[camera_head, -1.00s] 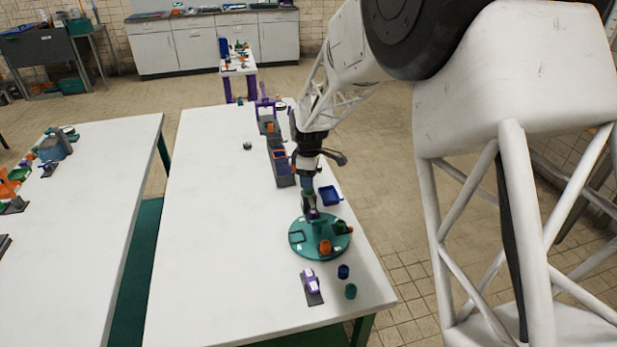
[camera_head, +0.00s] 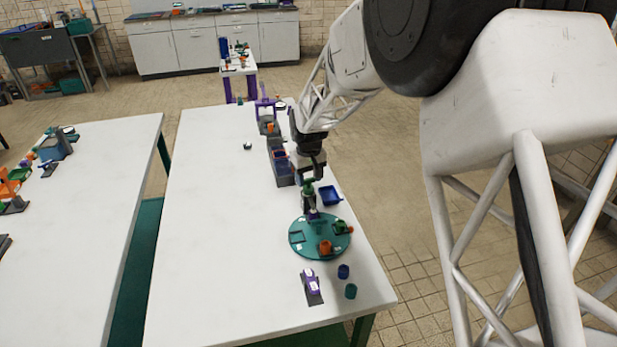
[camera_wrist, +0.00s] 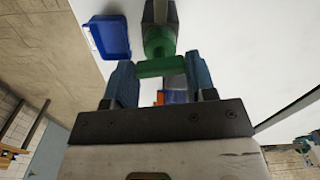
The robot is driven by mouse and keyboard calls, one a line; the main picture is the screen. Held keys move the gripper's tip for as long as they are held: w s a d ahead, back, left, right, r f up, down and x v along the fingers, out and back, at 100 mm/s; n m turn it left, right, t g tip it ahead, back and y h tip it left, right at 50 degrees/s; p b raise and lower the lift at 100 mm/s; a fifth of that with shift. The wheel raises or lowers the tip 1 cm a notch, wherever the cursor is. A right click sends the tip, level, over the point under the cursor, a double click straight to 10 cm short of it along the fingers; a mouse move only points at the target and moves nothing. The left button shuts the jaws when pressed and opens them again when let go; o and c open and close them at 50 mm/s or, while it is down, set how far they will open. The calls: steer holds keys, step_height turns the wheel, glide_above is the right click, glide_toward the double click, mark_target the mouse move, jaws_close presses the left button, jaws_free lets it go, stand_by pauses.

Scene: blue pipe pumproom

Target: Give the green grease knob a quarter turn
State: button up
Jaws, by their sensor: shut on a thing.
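The green grease knob (camera_wrist: 160,66) shows in the wrist view as a flat green grip on a round green base, in front of a dark grey post (camera_wrist: 160,14). My gripper (camera_wrist: 160,78) has its two blue fingers on either side of the grip and is shut on it. In the head view the green knob (camera_head: 308,188) is small, just below my gripper (camera_head: 307,181) and above the dark post (camera_head: 309,203). The fingers hide part of the knob, and its exact angle is hard to read there.
A blue tray (camera_head: 330,196) lies right of the post; it also shows in the wrist view (camera_wrist: 112,36). A round teal plate (camera_head: 305,252) with small parts lies nearer. Grey bins (camera_head: 279,164) stand behind. The left part of the white table (camera_head: 215,220) is clear.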

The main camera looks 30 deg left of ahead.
mark_target(309, 179)
steer(key=shift+m, duration=1.1)
steer(key=o, duration=0.9)
steer(key=shift+o, duration=0.2)
steer(key=shift+r, duration=0.15)
steer(key=shift+r, duration=3.8)
